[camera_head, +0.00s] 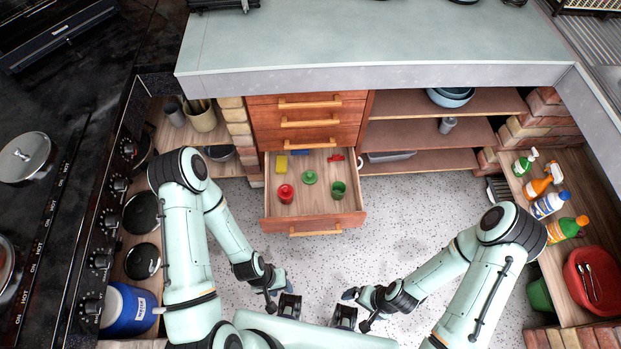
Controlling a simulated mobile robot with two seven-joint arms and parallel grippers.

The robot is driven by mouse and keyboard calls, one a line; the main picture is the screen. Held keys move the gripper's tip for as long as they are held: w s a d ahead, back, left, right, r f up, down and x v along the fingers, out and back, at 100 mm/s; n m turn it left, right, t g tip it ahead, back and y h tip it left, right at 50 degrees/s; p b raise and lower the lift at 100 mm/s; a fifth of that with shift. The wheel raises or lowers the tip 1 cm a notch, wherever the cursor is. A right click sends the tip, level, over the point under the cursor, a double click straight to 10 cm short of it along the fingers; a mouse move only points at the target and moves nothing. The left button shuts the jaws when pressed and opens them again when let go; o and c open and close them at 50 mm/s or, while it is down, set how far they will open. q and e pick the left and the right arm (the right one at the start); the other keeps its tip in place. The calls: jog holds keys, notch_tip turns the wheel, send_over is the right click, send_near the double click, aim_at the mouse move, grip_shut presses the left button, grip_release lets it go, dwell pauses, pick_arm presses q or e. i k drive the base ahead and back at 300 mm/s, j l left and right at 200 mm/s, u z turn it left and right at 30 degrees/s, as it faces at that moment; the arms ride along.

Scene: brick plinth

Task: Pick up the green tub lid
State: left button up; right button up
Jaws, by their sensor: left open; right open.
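The green tub lid (309,177) is a small round piece with a raised middle, lying on the floor of the open drawer (315,222). A green tub (338,191) stands to its right and nearer the drawer front. A red tub-like piece (285,194) sits to its left. My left gripper (276,290) is open and empty, below the drawer front in the picture, clear of the lid. My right gripper (358,308) is open and empty, further right and also clear of the drawer.
The counter (370,45) overhangs the drawers. Side shelves hold bottles and pans. Speckled floor (410,215) is clear right of the drawer.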

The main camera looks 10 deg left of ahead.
aim_at(309, 177)
jog(key=i+l+u, duration=0.2)
jog(key=i+l, duration=0.2)
jog(key=l, duration=0.25)
jog(key=i+l+u, duration=0.25)
jog(key=l, duration=0.4)
jog(key=i+l+u, duration=0.1)
jog(key=i+l, duration=0.15)
jog(key=l, duration=0.15)
jog(key=i+l+u, duration=0.1)
jog(key=l, duration=0.25)
jog(key=i, duration=0.05)
